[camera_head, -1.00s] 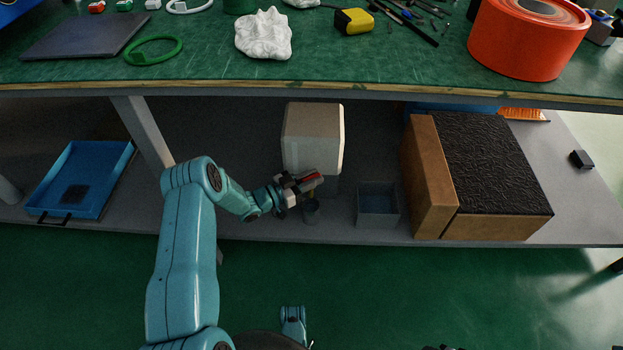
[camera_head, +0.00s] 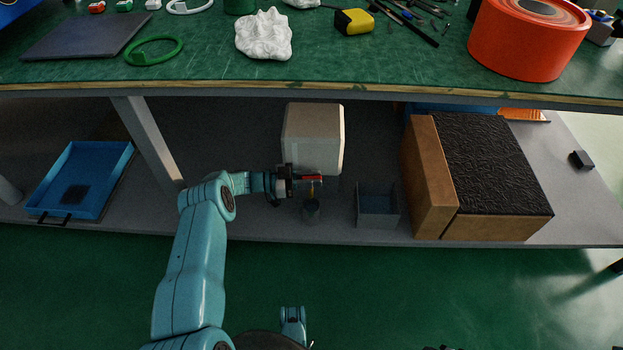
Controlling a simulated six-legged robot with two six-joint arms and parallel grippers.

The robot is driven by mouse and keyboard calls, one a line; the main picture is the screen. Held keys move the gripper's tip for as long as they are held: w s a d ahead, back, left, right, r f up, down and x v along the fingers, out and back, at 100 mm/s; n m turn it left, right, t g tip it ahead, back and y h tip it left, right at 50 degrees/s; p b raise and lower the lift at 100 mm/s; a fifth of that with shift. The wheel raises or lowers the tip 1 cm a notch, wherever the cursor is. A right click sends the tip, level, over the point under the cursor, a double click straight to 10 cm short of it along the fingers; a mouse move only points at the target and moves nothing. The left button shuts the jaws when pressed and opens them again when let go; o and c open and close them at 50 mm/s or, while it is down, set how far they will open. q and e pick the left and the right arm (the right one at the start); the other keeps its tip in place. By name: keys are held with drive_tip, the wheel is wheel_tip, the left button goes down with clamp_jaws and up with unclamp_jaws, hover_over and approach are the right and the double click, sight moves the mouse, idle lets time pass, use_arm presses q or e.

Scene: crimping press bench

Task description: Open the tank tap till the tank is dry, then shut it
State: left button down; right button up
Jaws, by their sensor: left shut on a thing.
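The tank (camera_head: 314,137) is a pale, boxy container on the lower shelf under the bench, near the middle of the view. The tap (camera_head: 311,179), with a red lever, is at its lower front. My left gripper (camera_head: 306,181) reaches in from the left and is shut on the tap's red lever. The lever now lies roughly level across the picture. A small grey cup (camera_head: 311,209) stands below the tap. Whether liquid is running, and the level in the tank, I cannot tell.
A grey open bin (camera_head: 378,207) stands right of the tank, then a large brown box with a black textured top (camera_head: 485,165). A blue tray (camera_head: 80,182) lies at the left beyond a grey bench leg (camera_head: 146,143). The green bench top (camera_head: 210,62) overhangs the shelf.

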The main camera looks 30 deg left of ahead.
use_arm(q)
drive_tip(key=c, duration=1.1)
unclamp_jaws()
drive_tip(key=v, duration=0.7)
drive_tip(key=shift+s+a, duration=0.15)
drive_tip(key=shift+a, duration=0.05)
